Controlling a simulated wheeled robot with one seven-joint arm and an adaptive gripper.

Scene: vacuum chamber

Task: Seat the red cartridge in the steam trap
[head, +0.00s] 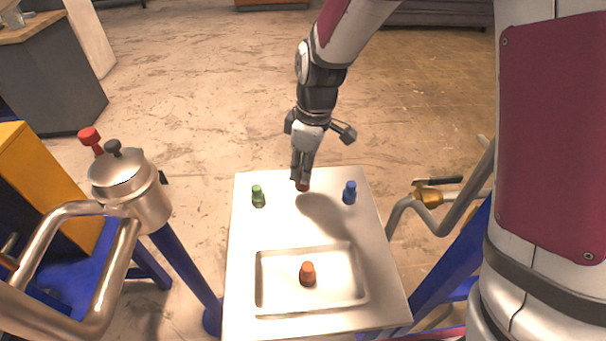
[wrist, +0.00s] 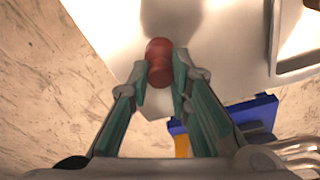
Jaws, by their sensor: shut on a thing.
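My gripper (head: 301,182) is shut on the red cartridge (head: 302,187) at the back middle of the pale metal table. The wrist view shows the cartridge (wrist: 159,62) between both fingertips (wrist: 159,78), its rounded red end showing. In the head view the fingers hide most of it, and I cannot tell whether it touches the table. The steam trap seems to be the silver cylindrical vessel (head: 148,202) with bent pipes at the left. A lid with a dark knob is on top, and its inside is not visible.
On the table (head: 240,235) stand a green cartridge (head: 258,197) and a blue one (head: 349,193). An orange one (head: 307,273) is in the recessed tray (head: 262,306). A red knob (head: 89,137) rises beside the vessel. Pipes with a brass valve (head: 428,196) stand at the right.

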